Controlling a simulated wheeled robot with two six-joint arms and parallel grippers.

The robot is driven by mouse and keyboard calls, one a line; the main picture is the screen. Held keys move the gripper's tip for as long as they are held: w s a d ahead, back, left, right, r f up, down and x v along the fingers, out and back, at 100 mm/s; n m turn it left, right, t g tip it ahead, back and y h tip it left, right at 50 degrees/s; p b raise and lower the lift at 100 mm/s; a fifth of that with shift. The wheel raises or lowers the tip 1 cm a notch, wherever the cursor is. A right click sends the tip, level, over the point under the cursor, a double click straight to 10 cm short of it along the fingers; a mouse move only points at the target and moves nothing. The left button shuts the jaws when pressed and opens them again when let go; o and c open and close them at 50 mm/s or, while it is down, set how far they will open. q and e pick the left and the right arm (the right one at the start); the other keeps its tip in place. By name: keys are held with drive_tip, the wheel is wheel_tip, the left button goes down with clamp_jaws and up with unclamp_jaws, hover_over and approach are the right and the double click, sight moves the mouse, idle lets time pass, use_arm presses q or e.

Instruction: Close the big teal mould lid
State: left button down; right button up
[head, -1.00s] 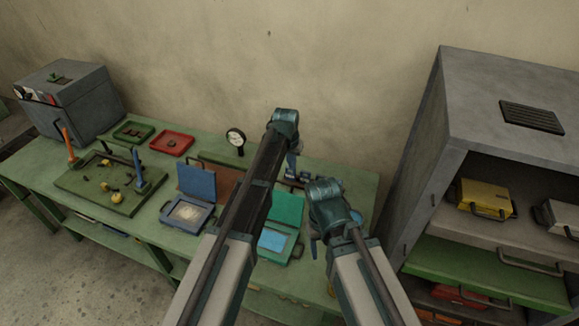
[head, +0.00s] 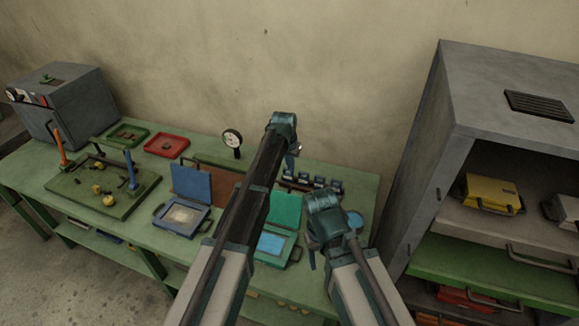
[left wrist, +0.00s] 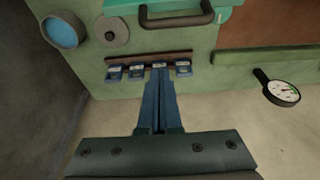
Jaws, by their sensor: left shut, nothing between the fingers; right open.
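The big teal mould stands open on the green bench, its teal lid (head: 287,207) raised and its base (head: 268,258) showing a light blue inside. My left arm hides the mould's left part. In the left wrist view a teal edge (left wrist: 130,4) shows at the top, with a dark handle (left wrist: 178,20) below it. My left gripper (head: 292,163) is behind the lid, shut and empty; in the left wrist view its fingers (left wrist: 159,75) point at a row of small blue blocks (left wrist: 136,71). My right gripper (head: 312,258) is open beside the mould's right side, partly hidden by its wrist.
A blue mould (head: 182,217) stands open to the left. A dial gauge (head: 232,139) stands at the back. A round blue dish (head: 355,220) lies at the right. A grey cabinet (head: 440,125) rises beside the bench's right end. A pegged board (head: 70,187) lies further left.

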use_arm(q)
drive_tip(key=s+f+b, duration=0.1)
drive_tip(key=s+a+f+b, duration=0.1)
drive_tip(key=s+f, duration=0.1)
use_arm(e)
wheel_tip(320, 180, down, 3)
use_arm(q)
drive_tip(key=shift+s, duration=0.1)
idle(0.4)
